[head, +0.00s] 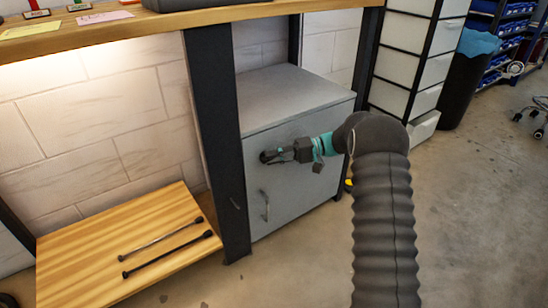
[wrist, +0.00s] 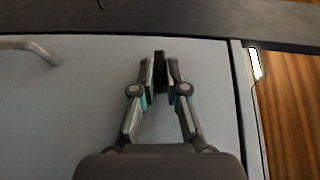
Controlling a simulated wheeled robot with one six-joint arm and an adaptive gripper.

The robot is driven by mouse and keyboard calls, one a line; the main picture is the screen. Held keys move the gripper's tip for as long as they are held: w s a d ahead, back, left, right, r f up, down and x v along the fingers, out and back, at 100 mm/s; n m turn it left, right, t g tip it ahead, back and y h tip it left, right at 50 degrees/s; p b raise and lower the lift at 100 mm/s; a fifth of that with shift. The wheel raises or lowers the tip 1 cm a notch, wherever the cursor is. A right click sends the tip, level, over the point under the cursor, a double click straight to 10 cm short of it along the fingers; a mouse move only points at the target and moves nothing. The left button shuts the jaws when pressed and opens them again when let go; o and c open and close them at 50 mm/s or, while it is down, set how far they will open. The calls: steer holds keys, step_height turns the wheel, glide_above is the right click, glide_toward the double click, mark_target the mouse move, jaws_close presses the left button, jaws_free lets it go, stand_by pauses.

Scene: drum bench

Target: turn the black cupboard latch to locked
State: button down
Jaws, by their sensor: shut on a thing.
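The black latch (wrist: 160,70) is a dark narrow bar on the grey cupboard door. In the wrist view it stands upright in the picture, between my fingertips. My gripper (wrist: 160,80) is shut on the latch, with one finger on each side of it. In the head view my gripper (head: 282,155) reaches the upper left part of the grey cupboard (head: 292,185) door from the right. There the fingers largely hide the latch, so I cannot tell its setting. The door looks closed.
A metal door handle (head: 265,205) sits below the latch; it also shows in the wrist view (wrist: 32,46). A dark bench leg (head: 215,125) stands just left of the cupboard. A low wooden shelf (head: 75,250) holds two rods. Open floor lies to the right.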

steer(key=shift+w+a, duration=0.1)
steer(key=shift+w, duration=0.05)
steer(key=c, duration=1.2)
jaws_free()
steer(key=shift+a+r, duration=0.1)
steer(key=shift+d, duration=0.25)
steer(key=v, duration=1.1)
steer(key=shift+d, duration=0.4)
